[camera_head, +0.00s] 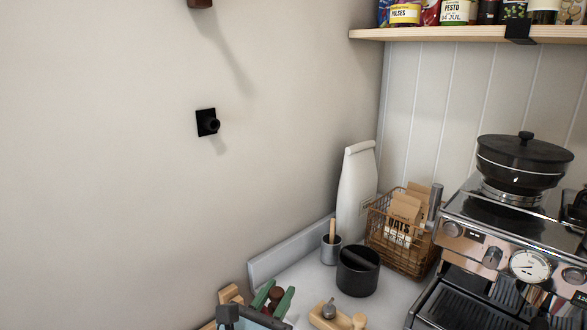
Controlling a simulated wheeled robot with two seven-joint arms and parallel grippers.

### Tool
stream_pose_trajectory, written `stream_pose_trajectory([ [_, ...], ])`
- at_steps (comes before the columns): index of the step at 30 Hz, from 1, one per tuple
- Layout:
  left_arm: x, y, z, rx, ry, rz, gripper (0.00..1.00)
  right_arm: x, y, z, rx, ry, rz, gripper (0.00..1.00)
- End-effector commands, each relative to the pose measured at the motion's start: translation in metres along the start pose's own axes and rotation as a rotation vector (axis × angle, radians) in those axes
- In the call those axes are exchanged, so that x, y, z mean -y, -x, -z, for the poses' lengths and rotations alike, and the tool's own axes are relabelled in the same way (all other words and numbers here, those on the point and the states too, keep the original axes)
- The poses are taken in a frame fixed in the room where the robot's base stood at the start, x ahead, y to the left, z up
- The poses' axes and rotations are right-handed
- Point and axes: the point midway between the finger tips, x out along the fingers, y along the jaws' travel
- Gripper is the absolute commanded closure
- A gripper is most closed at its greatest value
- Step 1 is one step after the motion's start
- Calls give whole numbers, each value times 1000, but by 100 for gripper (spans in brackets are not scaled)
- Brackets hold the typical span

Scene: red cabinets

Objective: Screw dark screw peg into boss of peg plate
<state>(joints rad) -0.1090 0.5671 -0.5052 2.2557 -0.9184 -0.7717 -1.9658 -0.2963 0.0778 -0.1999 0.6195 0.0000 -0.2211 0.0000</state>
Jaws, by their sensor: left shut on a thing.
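The peg plate (201,116) is a small black square on the plain wall, left of centre. Its round boss (214,125) sticks out from it. My left gripper (273,297) is low in the view at the bottom edge, with green fingers pointing up. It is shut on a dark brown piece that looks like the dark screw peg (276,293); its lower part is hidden. The gripper is well below and right of the plate, apart from it. My right gripper is not in view.
A brown piece (200,3) sticks out of the wall at the top edge. The wall around the plate is clear.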

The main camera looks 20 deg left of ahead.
Motion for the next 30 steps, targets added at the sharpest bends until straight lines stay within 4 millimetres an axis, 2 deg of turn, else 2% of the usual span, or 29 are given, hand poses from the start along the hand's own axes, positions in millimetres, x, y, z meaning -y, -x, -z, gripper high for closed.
stream_pose_trajectory([
  [1,-7,-4,-28,36,-47,-4,97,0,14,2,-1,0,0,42],
  [5,-23,-14,-100,180,-266,-10,97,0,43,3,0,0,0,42],
  [6,-27,-16,-124,246,-368,-11,97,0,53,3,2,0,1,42],
  [9,-33,-20,-168,398,-610,-16,97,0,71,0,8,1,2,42],
  [15,-36,-24,-210,564,-894,-36,96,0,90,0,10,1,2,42],
  [22,-42,-30,-256,678,-1171,-93,96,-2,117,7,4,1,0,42],
  [25,-45,-33,-269,695,-1259,-120,96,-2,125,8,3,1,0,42],
  [30,-47,-36,-275,699,-1321,-142,96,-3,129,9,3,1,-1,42],
])
